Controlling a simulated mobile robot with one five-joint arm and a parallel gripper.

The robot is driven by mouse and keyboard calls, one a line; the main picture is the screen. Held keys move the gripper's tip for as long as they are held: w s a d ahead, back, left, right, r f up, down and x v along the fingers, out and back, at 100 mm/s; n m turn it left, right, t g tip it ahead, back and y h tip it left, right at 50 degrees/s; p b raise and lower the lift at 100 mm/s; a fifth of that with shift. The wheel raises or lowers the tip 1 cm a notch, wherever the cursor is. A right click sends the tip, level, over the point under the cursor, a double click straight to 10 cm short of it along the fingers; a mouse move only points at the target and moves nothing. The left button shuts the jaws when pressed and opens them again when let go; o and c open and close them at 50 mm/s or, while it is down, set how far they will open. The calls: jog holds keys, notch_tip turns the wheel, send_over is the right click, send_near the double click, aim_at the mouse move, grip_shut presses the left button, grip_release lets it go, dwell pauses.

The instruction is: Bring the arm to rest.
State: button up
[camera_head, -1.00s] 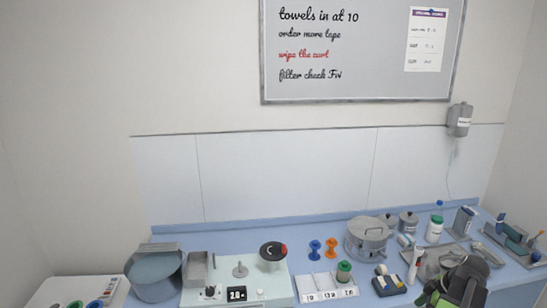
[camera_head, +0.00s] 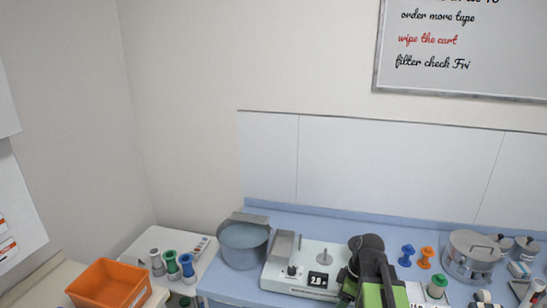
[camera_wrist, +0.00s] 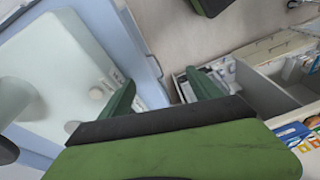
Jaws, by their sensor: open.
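My arm (camera_head: 368,268), black and green, shows at the lower middle of the head view, in front of the white device with a small display (camera_head: 318,279). Its lower part runs out of the bottom of the picture. My gripper (camera_wrist: 162,92) shows in the wrist view with two dark green fingers spread apart. Nothing is between them. It points down past the edge of the blue counter (camera_wrist: 128,25), with floor and an open container below. The fingertips cannot be made out in the head view.
A grey pot (camera_head: 243,246) stands left of the white device. Several coloured spools (camera_head: 171,264) and an orange bin (camera_head: 108,284) are at the lower left. The wrist view shows an open container with boxes (camera_wrist: 285,80).

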jog(key=s+a+f+m+h, duration=0.1)
jog(key=a+m+h, duration=0.1)
jog(key=a+m, duration=0.7)
jog(key=shift+s+a+f+m+h+b, duration=0.2)
jog(key=shift+s+f+m+h+b, duration=0.2)
jog(key=shift+m, duration=1.2)
